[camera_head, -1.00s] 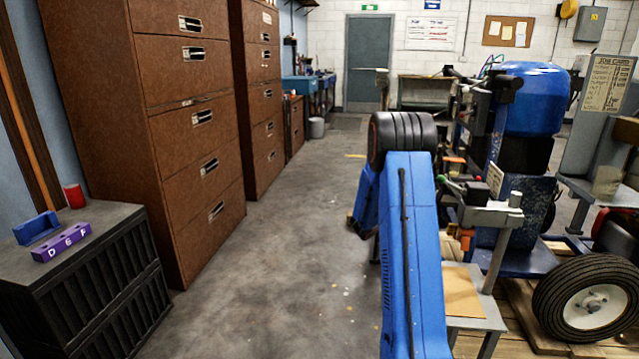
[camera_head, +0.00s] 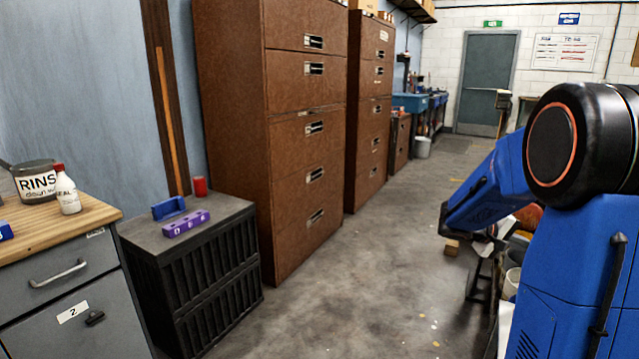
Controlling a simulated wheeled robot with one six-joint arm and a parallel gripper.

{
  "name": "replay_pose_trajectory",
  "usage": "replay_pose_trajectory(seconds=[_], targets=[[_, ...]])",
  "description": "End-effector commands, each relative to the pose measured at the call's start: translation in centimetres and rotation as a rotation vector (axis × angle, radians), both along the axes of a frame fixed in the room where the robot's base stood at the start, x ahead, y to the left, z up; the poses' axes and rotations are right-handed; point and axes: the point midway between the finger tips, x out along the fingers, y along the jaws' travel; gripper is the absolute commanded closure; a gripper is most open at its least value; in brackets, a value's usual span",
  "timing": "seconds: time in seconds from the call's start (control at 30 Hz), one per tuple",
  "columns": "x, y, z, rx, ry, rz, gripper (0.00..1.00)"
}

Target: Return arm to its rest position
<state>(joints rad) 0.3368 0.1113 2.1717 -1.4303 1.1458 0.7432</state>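My blue arm fills the right side of the head view. Its large black joint with an orange ring is at the upper right, and a blue link slopes down and left from it over the floor. Dark parts show at the low end of that link, but I cannot make out gripper fingers there. Whether my gripper holds anything cannot be seen.
A grey cabinet with a wooden top (camera_head: 60,232) stands at left, holding a rinse pot (camera_head: 36,183) and white bottle (camera_head: 67,192). A black crate-like cabinet (camera_head: 205,285), brown filing cabinets (camera_head: 295,150) and a door (camera_head: 487,84) lie beyond. The middle floor (camera_head: 360,290) is clear.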

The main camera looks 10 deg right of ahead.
Motion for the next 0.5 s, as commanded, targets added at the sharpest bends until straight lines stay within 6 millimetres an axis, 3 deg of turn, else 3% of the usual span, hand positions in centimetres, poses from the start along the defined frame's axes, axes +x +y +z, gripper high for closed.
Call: replay_pose_trajectory(seconds=[0.2,0.5], targets=[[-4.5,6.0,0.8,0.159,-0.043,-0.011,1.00],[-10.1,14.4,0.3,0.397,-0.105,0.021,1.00]])
